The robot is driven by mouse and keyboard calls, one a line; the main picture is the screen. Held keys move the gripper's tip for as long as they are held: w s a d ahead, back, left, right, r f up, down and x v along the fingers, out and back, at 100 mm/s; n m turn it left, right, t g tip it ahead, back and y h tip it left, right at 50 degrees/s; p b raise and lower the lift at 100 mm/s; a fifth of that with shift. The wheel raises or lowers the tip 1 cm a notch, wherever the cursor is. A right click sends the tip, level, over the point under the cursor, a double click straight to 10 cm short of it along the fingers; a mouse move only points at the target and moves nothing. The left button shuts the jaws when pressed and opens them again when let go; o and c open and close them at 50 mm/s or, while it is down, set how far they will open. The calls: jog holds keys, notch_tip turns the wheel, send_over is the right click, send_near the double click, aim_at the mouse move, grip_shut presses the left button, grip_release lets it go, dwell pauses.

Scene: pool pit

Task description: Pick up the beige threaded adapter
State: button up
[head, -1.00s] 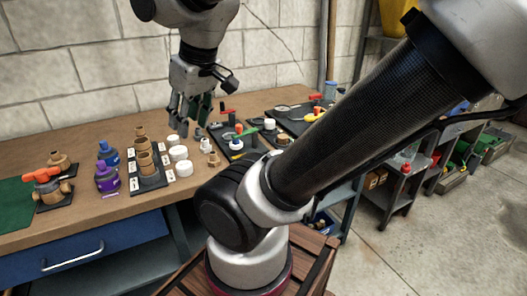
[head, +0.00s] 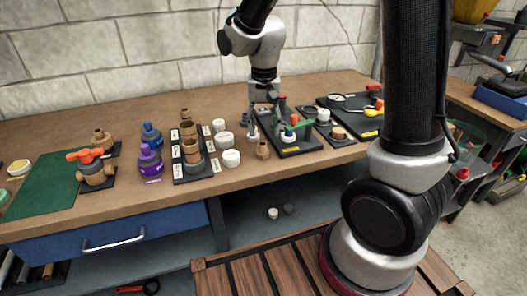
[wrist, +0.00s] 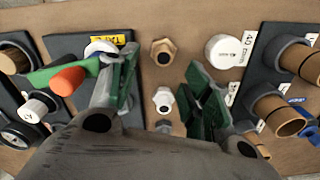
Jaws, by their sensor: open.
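A small pale beige hex fitting (wrist: 163,98) with a dark bore stands upright on the bench, between my fingers in the wrist view; it looks like the beige threaded adapter. In the head view it (head: 253,136) shows small below my gripper. A browner tan hex fitting (wrist: 163,51) stands beyond it in the wrist view, and at its right front in the head view (head: 262,151). My gripper (wrist: 162,88) is open and empty, one finger on each side of the beige fitting. In the head view my gripper (head: 258,119) hangs low over the bench. Finger contact cannot be told.
A black tray (wrist: 75,45) with a green-handled valve (wrist: 48,72) lies close to my left finger in the wrist view. White caps (wrist: 224,50) and a black rack (wrist: 258,75) of brown pipe fittings stand on the right. Purple and blue bottles stand farther left in the head view.

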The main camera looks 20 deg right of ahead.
aim_at(262, 144)
jog(key=f, duration=0.6)
jog(key=shift+s+a+f, duration=0.1)
jog(key=shift+a+f, duration=0.15)
jog(key=shift+f, duration=0.05)
grip_shut()
